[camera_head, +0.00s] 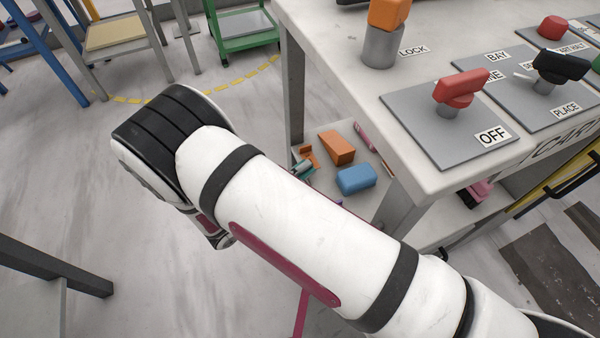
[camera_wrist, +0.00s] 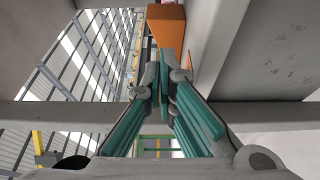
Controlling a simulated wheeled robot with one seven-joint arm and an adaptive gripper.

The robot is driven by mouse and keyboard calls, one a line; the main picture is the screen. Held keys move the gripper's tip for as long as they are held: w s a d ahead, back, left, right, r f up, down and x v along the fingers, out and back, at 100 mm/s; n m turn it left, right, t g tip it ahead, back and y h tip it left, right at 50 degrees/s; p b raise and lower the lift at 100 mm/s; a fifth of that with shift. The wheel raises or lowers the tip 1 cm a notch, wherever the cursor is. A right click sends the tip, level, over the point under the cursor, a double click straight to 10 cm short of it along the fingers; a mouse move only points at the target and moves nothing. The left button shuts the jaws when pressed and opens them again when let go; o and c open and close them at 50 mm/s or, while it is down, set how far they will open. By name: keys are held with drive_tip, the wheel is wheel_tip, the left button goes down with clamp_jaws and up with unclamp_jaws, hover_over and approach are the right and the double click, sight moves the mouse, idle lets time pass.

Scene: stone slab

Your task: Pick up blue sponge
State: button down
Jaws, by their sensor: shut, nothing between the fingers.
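The blue sponge (camera_head: 356,179) is a rounded blue block on the low shelf under the stone-topped bench, in the head view. I do not see it in the wrist view. My gripper (camera_wrist: 163,72) has teal fingers that are shut and empty in the wrist view. In the head view, a small teal part beyond my arm (camera_head: 303,168), apparently my gripper, shows to the left of the sponge and apart from it. My arm hides most of the gripper there.
An orange block (camera_head: 337,148) lies just behind the sponge; an orange block also shows beyond the fingertips in the wrist view (camera_wrist: 166,27). A pink stick-like item (camera_head: 364,135) lies at the shelf's back. The bench top (camera_head: 335,45) and leg (camera_head: 402,205) bound the space.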

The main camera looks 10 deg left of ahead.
sight(338, 176)
drive_tip(key=b+x, duration=0.1)
drive_tip(key=x, duration=0.4)
drive_tip(key=shift+w+d+f, duration=0.1)
drive_tip(key=shift+w, duration=0.05)
drive_tip(key=shift+w+d+b, duration=0.1)
drive_tip(key=shift+d+b, duration=0.25)
drive_tip(key=shift+s+d+b, duration=0.2)
drive_tip(key=shift+s+d, duration=0.3)
drive_tip(key=shift+s, duration=0.25)
drive_tip(key=shift+s+d+b, duration=0.2)
drive_tip(key=shift+s+d, duration=0.25)
drive_tip(key=shift+s, duration=0.3)
drive_tip(key=shift+s+d+p, duration=0.45)
drive_tip(key=shift+s+d, duration=0.1)
drive_tip(key=shift+s, duration=0.25)
drive_tip(key=shift+s+d+p, duration=0.4)
drive_tip(key=shift+s+d, duration=0.1)
drive_tip(key=shift+s, duration=0.3)
drive_tip(key=shift+w, duration=0.15)
